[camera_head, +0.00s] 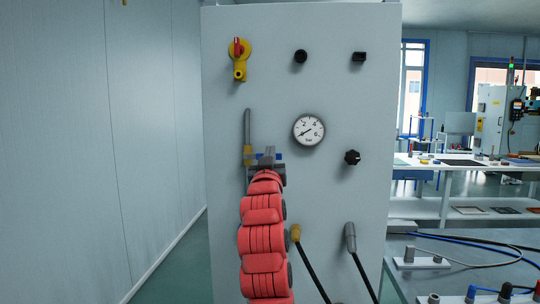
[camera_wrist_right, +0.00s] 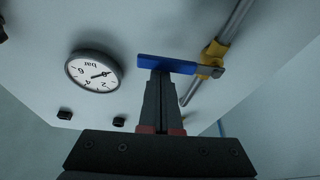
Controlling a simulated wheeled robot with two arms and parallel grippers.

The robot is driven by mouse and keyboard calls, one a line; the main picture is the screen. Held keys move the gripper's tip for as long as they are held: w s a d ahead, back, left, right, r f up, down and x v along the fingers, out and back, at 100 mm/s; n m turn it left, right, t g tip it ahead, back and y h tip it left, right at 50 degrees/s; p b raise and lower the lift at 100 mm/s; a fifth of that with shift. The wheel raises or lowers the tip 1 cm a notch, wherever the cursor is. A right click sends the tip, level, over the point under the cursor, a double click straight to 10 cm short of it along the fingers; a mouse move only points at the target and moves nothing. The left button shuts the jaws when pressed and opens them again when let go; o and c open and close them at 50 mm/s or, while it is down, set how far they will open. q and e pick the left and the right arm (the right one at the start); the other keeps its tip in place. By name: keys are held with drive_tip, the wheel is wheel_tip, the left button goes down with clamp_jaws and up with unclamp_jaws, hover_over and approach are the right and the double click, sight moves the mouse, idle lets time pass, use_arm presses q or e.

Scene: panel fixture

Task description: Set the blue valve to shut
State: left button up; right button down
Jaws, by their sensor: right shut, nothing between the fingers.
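The blue valve has a blue lever (camera_wrist_right: 166,65) on a yellow body (camera_wrist_right: 213,56), set on a grey vertical pipe. In the head view the lever (camera_head: 280,156) sticks out to the right of the yellow body (camera_head: 248,155), level and crosswise to the pipe (camera_head: 247,125). My right gripper (camera_wrist_right: 160,76) is shut and empty, its fingertips right at the lever's outer part. I cannot tell whether they touch it. In the head view my red right arm hides the lower pipe, and the right gripper (camera_head: 267,156) is partly hidden. My left gripper is not in view.
A bench with cables (camera_head: 470,250) stands to the right.

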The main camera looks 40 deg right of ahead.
wheel_tip(320, 180, up, 4)
drive_tip(key=shift+r+p, duration=0.25)
drive_tip(key=shift+p, duration=0.8)
drive_tip(key=b+v, duration=0.1)
drive_tip(key=v, duration=0.9)
drive_tip(key=shift+f, duration=0.25)
